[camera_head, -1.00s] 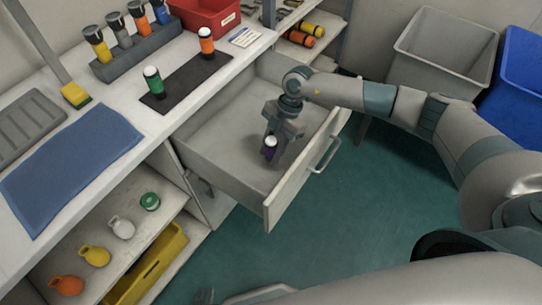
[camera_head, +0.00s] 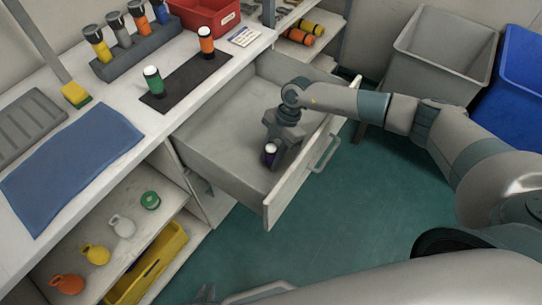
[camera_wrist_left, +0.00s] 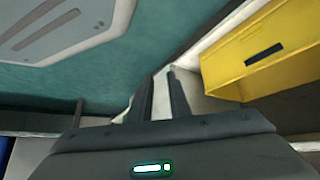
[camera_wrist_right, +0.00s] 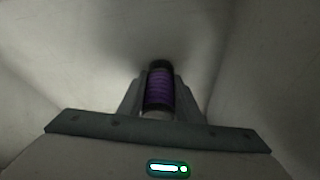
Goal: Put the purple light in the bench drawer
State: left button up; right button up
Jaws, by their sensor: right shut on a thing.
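The purple light (camera_head: 270,157), a short dark cylinder with a white end, is inside the open bench drawer (camera_head: 225,112). My right gripper (camera_head: 274,147) reaches down into the drawer and is shut on the light. In the right wrist view the purple light (camera_wrist_right: 160,90) sits between the fingers, against the pale drawer interior. I cannot tell whether the light touches the drawer floor.
A green light (camera_head: 153,82) and an orange light (camera_head: 206,41) stand on a dark mat on the bench. A rack (camera_head: 140,50) holds several more. A yellow bin (camera_head: 148,262) is on the lower shelf. The drawer's front panel (camera_head: 300,172) stands beside my right gripper.

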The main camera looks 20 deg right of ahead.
jog(key=o, duration=1.3)
jog(key=shift+f, duration=0.1)
jog(key=shift+c, duration=0.2)
jog(key=shift+d+r, duration=0.15)
jog(key=shift+r, duration=0.4)
jog(key=b+v, duration=0.1)
jog(key=v, duration=0.4)
jog(key=shift+w+d+r, duration=0.1)
pick_arm(q)
jog(key=shift+s+a+f+g+y+b, duration=0.15)
jog(key=shift+s+a+f+g+b, duration=0.15)
jog(key=shift+a+f, duration=0.2)
jog(key=shift+s+a+f+g+y+b, duration=0.2)
jog(key=shift+a+f+g+b, duration=0.15)
jog(key=shift+a, duration=0.25)
pick_arm(e)
jog(key=shift+v, duration=2.95)
